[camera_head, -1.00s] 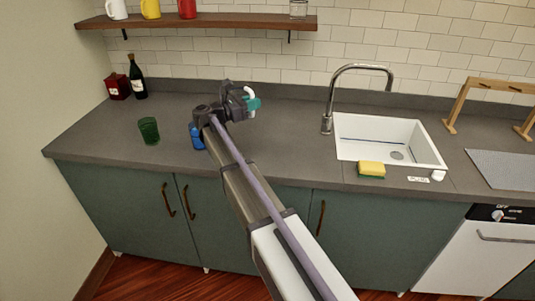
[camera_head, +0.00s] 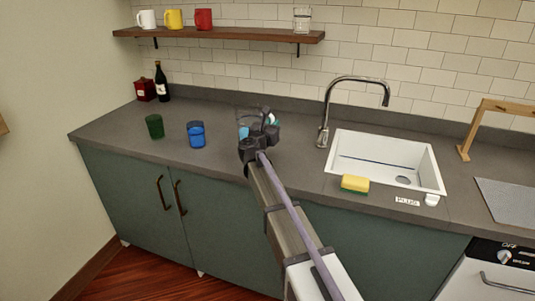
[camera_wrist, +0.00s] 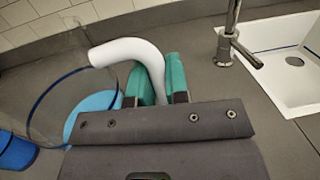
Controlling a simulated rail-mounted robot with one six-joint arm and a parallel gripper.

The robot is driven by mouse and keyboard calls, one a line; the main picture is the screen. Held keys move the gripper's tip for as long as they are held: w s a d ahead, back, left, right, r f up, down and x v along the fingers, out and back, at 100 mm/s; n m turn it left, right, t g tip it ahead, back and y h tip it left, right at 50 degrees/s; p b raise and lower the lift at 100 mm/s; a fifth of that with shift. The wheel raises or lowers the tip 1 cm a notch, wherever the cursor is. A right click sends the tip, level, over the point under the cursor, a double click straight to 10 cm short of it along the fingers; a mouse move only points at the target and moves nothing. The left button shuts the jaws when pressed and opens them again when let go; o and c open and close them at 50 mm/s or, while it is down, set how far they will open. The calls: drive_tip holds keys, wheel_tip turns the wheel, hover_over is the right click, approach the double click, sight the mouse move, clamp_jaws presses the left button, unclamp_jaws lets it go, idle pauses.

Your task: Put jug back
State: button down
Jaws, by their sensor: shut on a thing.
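The jug is clear, with a curved white handle and a blue patch at its base. In the wrist view, its handle (camera_wrist: 128,48) sits between the teal fingers of my gripper (camera_wrist: 160,82), which are shut on it. The jug's clear body (camera_wrist: 70,85) extends to the left of the fingers. In the head view, the jug (camera_head: 247,114) shows behind my gripper (camera_head: 268,127), over the back of the counter left of the sink. My wrist partly hides it. I cannot tell whether its base touches the counter.
A blue cup (camera_head: 196,134) and green cup (camera_head: 154,126) stand left on the counter (camera_head: 110,122), near a dark bottle (camera_head: 161,82) and red box (camera_head: 145,90). The sink (camera_head: 340,165) and sponge (camera_head: 355,184) are right. The wall shelf (camera_head: 225,34) holds mugs and a clear glass (camera_head: 302,20).

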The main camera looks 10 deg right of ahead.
wheel_tip(320, 180, down, 6)
drive_tip(key=b, duration=0.4)
drive_tip(key=shift+f+b, duration=0.25)
drive_tip(key=shift+b, duration=0.05)
drive_tip(key=shift+r, duration=0.25)
drive_tip(key=shift+f, duration=0.25)
drive_tip(key=c, duration=1.1)
unclamp_jaws()
drive_tip(key=shift+r, duration=0.1)
drive_tip(key=shift+r+p, duration=0.3)
drive_tip(key=shift+p, duration=0.05)
drive_tip(key=b+v, duration=0.1)
drive_tip(key=v, duration=1.1)
drive_tip(key=shift+s+f, duration=0.1)
